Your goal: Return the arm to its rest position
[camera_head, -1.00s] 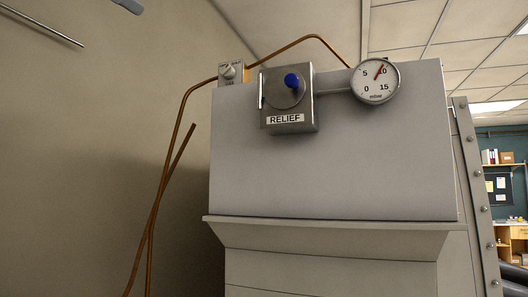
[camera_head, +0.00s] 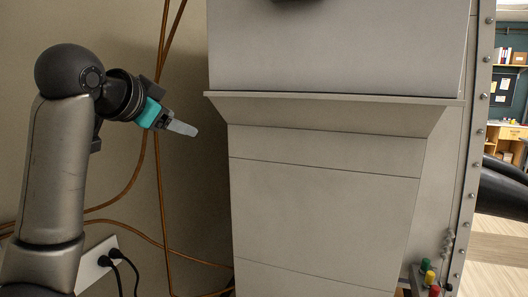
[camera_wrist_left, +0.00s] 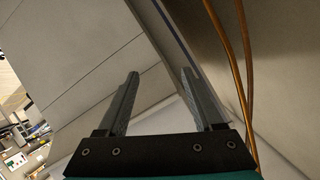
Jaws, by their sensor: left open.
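My left arm comes in from the left in the head view, bent at a dark round joint. Its gripper (camera_head: 183,128) points right, at the left side of the grey cabinet (camera_head: 320,205), below the cabinet's ledge. In the left wrist view the two fingers of the left gripper (camera_wrist_left: 162,90) stand apart with nothing between them, and the cabinet's side panels (camera_wrist_left: 95,55) lie beyond. The right gripper is not in view.
Copper pipes (camera_head: 159,190) run down the wall behind the left gripper; they also show in the left wrist view (camera_wrist_left: 243,60). A wall outlet (camera_head: 98,262) with black plugs is at lower left. Coloured buttons (camera_head: 428,276) sit at lower right.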

